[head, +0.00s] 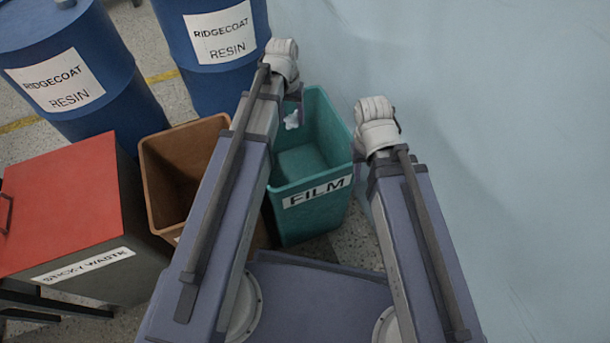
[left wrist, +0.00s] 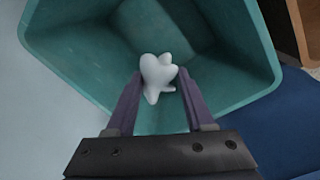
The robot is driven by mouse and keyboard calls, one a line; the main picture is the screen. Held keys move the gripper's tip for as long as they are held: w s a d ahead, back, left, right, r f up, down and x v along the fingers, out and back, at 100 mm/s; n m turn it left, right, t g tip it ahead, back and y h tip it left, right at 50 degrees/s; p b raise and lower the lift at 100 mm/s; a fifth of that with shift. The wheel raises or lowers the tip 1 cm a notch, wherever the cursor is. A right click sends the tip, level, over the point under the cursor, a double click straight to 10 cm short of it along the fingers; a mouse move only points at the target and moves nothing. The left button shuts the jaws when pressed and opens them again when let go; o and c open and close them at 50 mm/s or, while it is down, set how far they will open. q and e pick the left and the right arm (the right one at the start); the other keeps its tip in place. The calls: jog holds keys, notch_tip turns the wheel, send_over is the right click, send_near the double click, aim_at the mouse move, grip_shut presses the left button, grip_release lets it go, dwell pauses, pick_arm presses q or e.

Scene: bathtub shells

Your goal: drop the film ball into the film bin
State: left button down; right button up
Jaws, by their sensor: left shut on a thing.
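The film ball (left wrist: 158,76) is a small, lumpy white wad. In the left wrist view my left gripper (left wrist: 160,92) is shut on it, with a finger on each side. The teal film bin (left wrist: 92,106) opens below and around the ball in that view. In the head view the film bin (head: 312,219) carries a FILM label, and the white film ball (head: 292,120) shows over its opening, near the left rim. My left gripper (head: 294,108) is partly hidden by its own wrist there.
A brown bin (head: 165,160) stands just left of the film bin. A red-lidded sticky waste box (head: 65,200) is further left. Blue resin drums (head: 215,75) stand behind. A large pale blue surface (head: 480,120) fills the right side.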

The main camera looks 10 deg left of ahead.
pick_arm(q)
notch_tip(320, 180, down, 3)
jog(key=shift+f+b, duration=0.15)
jog(key=shift+b, duration=1.05)
jog(key=shift+c, duration=1)
grip_release()
jog(key=r+p, duration=0.8)
jog(key=shift+a, duration=0.3)
